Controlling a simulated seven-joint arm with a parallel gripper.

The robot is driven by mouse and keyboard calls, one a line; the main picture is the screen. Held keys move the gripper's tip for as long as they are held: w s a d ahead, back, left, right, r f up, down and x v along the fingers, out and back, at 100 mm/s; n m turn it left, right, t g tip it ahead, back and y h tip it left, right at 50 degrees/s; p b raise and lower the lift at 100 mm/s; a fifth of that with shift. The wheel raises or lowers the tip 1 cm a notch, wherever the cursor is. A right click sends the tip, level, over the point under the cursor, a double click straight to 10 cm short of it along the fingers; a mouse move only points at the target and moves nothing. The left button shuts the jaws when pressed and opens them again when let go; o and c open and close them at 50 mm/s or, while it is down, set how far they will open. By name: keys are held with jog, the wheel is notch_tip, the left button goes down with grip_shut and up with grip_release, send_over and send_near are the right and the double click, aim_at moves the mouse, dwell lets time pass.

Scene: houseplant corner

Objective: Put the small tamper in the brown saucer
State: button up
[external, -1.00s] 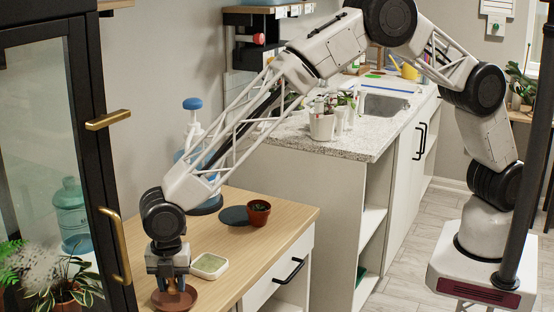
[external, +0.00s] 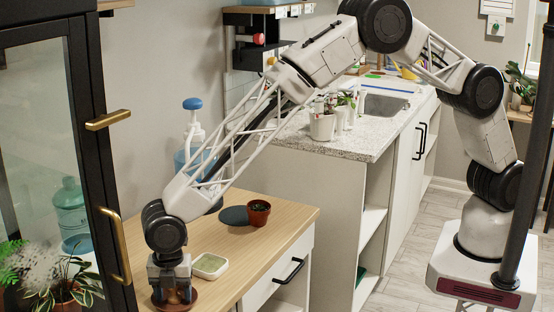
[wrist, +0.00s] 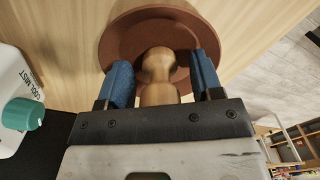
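The small tamper (wrist: 158,64) is light brown wood with a rounded knob. In the wrist view it is between my gripper's two blue fingers and over the brown saucer (wrist: 117,48), with a gap on each side. My gripper (wrist: 163,80) is open around it. In the external view my gripper (external: 174,295) is low over the saucer (external: 199,304), with the tamper partly visible between the fingers. The tamper's lower end is hidden, so its contact with the saucer cannot be seen clearly.
A white device marked "COOL MIST" with a green knob (wrist: 22,114) stands left in the wrist view.

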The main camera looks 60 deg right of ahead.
jog(key=shift+r, duration=0.2)
notch_tip(320, 180, up, 12)
dwell(0.8)
dwell(0.5)
jog(key=shift+w, duration=0.1)
